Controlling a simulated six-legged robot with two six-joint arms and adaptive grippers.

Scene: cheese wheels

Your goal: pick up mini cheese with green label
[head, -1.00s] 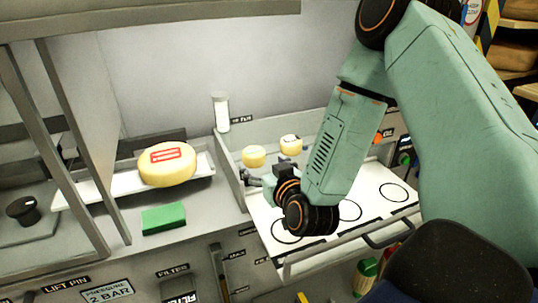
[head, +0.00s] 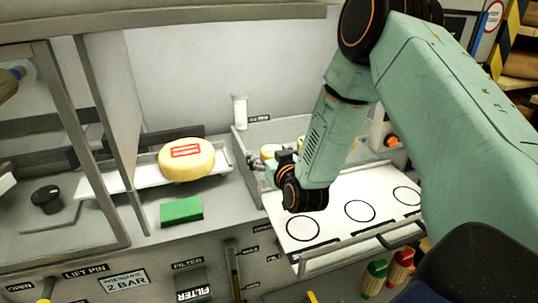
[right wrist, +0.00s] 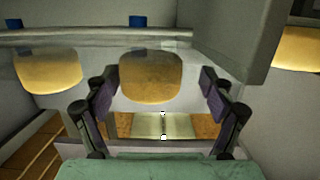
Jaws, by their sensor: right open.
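Two small pale-yellow mini cheeses, one on the left (head: 268,150) and one on the right (head: 302,139), sit at the back of the white tray (head: 335,220) in the head view. My right arm partly hides them. My right gripper (head: 262,163) is at the left cheese, its fingers hard to make out there. In the right wrist view the right gripper (right wrist: 160,95) is open, with one mini cheese (right wrist: 151,77) ahead between its fingers and another (right wrist: 48,70) to the left. I see no green label on either. My left gripper is not in view.
A large cheese wheel (head: 187,158) with a red label lies on a white platform at left. A green block (head: 181,211) lies on the counter before it. A clear cylinder (head: 240,110) stands behind the tray. The tray's circle-marked front is clear.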

